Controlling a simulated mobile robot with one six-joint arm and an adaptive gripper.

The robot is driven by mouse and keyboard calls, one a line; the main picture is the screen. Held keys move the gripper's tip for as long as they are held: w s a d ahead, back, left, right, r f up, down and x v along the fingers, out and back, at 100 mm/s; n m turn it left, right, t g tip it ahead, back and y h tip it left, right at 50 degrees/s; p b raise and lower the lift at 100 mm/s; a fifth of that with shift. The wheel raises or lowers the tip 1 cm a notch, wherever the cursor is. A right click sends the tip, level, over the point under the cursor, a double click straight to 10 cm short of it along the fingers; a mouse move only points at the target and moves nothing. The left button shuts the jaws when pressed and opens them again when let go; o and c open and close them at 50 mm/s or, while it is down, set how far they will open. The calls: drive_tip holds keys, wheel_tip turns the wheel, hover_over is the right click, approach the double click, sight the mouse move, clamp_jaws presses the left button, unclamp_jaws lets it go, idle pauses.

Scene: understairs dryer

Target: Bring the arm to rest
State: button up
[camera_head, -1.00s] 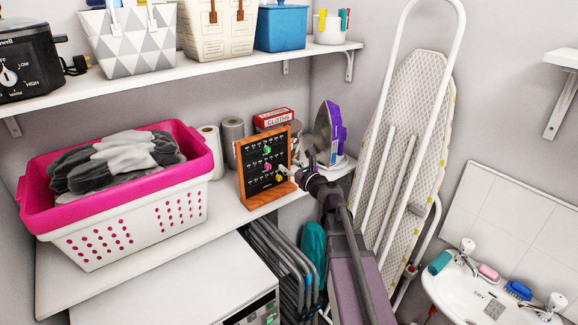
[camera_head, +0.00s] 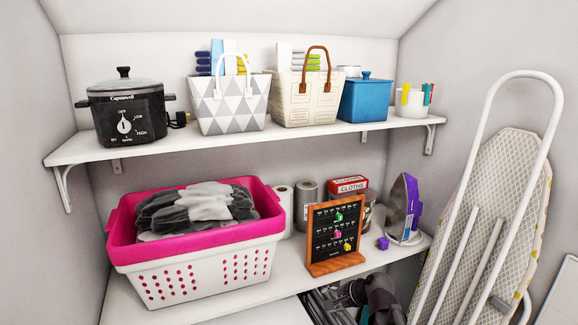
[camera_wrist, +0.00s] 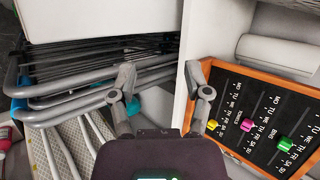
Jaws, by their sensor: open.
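My gripper (camera_wrist: 160,85) is open in the wrist view, its two grey fingers apart with nothing between them. In the head view, part of my arm (camera_head: 378,297) shows at the bottom edge, below and to the right of the board. The orange-framed black board (camera_head: 336,236) stands upright on the lower shelf. It carries a green, a pink and a yellow marker. The board (camera_wrist: 252,113) also shows to the right of the fingers in the wrist view, apart from them. A small purple block (camera_head: 383,243) sits on the shelf beside the board.
The pink-rimmed laundry basket (camera_head: 205,262) fills the left of the lower shelf (camera_head: 225,303). The purple iron (camera_head: 404,208) stands right of the board. The ironing board (camera_head: 497,200) leans at the right. A folded grey rack (camera_wrist: 75,88) is left of my fingers.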

drive_tip(key=s+d+f+n+g+h, duration=0.2)
drive_tip(key=s+n+g+h, duration=0.1)
drive_tip(key=s+n, duration=0.2)
drive_tip(key=s+d+f+n+g+h, duration=0.3)
drive_tip(key=s+n+h, duration=0.1)
drive_tip(key=s+n, duration=0.2)
drive_tip(key=shift+s+f, duration=0.3)
drive_tip(key=shift+s, duration=0.6)
